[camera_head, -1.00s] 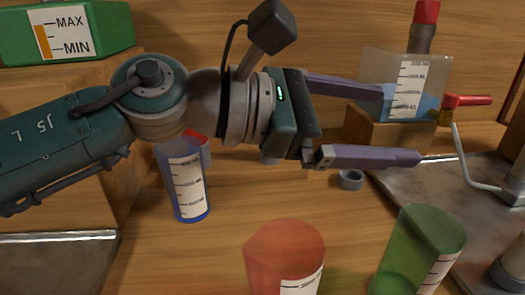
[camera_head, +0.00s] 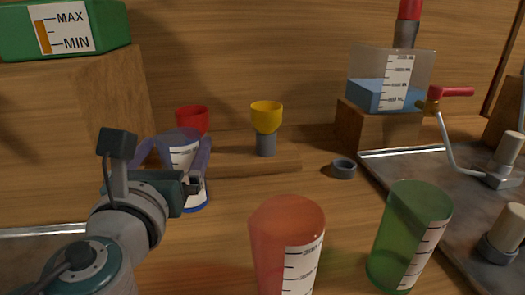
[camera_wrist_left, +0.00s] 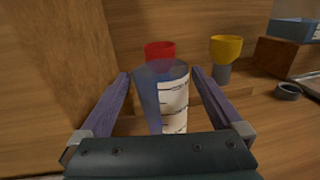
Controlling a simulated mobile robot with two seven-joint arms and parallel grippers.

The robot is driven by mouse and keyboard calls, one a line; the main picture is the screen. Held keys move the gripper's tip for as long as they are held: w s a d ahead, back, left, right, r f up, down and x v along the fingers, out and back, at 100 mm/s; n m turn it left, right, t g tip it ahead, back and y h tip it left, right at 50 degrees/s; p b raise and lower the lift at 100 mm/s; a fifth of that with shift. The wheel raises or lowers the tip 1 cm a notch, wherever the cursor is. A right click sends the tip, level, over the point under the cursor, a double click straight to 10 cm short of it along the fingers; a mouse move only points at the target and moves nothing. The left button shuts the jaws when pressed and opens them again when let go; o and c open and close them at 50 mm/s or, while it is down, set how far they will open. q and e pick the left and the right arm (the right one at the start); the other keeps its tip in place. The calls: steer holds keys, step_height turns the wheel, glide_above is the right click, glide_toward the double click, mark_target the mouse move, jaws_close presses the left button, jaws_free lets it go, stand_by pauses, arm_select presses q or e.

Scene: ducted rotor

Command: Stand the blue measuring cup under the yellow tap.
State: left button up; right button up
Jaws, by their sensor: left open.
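The blue measuring cup (camera_head: 195,197) is see-through, with a white scale label, and stands upright at the left on the wooden table. My left gripper (camera_head: 174,146) is open, its two purple-grey fingers on either side of the cup. In the left wrist view the cup (camera_wrist_left: 150,95) is between the fingers, with gaps showing at its upper sides. A small brass-yellow tap (camera_head: 434,97) with a red lever is beside the water tank (camera_head: 385,85) at the right. A yellow funnel-shaped piece (camera_head: 266,117) stands on a grey stem at the back middle. My right gripper is out of view.
A red cup (camera_head: 288,235) and a green cup (camera_head: 410,235) stand in front. A grey ring (camera_head: 343,168) lies near the metal tray (camera_head: 390,165). A red funnel-shaped piece (camera_head: 192,118) is behind the blue cup. A wooden block (camera_head: 120,100) rises at the left.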

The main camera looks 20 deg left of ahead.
mark_target(186, 133)
arm_select(q)
steer(key=x, duration=0.5)
steer(key=shift+w+d+r+b, duration=0.1)
steer(key=shift+w+d+b, duration=0.05)
steer(key=shift+w+b, duration=0.15)
steer(key=shift+c, duration=0.2)
jaws_close()
